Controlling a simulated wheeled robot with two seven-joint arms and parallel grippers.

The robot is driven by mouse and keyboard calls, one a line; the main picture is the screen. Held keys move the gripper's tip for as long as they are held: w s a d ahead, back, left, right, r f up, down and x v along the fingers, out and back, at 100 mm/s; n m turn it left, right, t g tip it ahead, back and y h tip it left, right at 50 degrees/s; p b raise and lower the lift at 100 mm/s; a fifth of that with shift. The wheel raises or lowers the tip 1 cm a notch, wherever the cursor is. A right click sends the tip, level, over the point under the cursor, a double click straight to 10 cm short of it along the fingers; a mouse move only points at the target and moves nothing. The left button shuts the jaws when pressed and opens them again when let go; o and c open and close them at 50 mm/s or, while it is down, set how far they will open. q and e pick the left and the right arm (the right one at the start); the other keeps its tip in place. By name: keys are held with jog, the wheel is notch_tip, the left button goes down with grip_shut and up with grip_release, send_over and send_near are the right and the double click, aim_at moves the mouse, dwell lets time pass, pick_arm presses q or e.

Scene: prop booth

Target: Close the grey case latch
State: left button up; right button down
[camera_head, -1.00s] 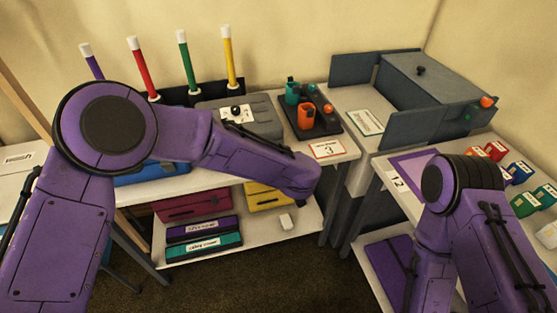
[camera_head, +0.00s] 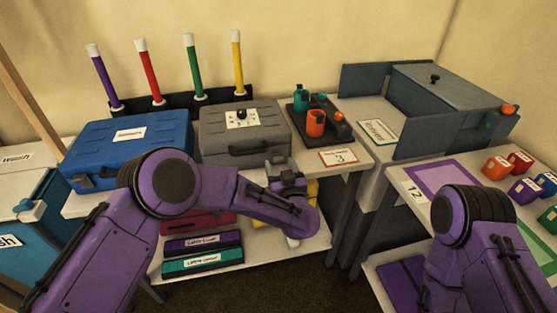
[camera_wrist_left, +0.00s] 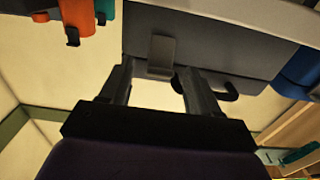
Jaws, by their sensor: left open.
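The grey case (camera_head: 215,136) sits shut on the upper shelf, with a dark knob and a white label on its lid. Its front shows in the left wrist view (camera_wrist_left: 230,55), which looks upside down. There the grey latch (camera_wrist_left: 162,50) is a flat tab, and a dark handle (camera_wrist_left: 222,88) curves beside it. My left gripper (camera_head: 286,164) is at the right part of the case's front; it is open and empty. In the wrist view its fingertips (camera_wrist_left: 155,75) lie on either side of the latch; contact cannot be told. My right gripper is out of view.
A blue case (camera_head: 120,150) stands left of the grey one. A dark tray with orange (camera_head: 316,122) and teal cups is close on the right. Coloured tubes (camera_head: 148,72) stand in a rack behind. Lower cases (camera_head: 203,260) lie beneath my left arm.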

aim_at(278, 157)
pick_arm(q)
jog(key=shift+x, duration=1.4)
jog(key=shift+s, duration=0.1)
jog(key=c, duration=1)
jog(key=shift+o, duration=0.2)
jog(key=r+g+p, duration=0.1)
jog(key=p, duration=0.1)
jog(key=g+p, duration=0.1)
jog(key=p, duration=0.1)
jog(key=shift+w+a+r+h, duration=0.1)
jog(key=shift+w+r+h, duration=0.2)
jog(key=shift+r, duration=0.1)
jog(key=shift+f+g+p, duration=0.1)
jog(key=shift+g+p, duration=0.2)
jog(key=shift+p, duration=0.15)
jog(key=shift+f, duration=0.2)
jog(key=o, duration=1)
jog(key=shift+c, duration=0.2)
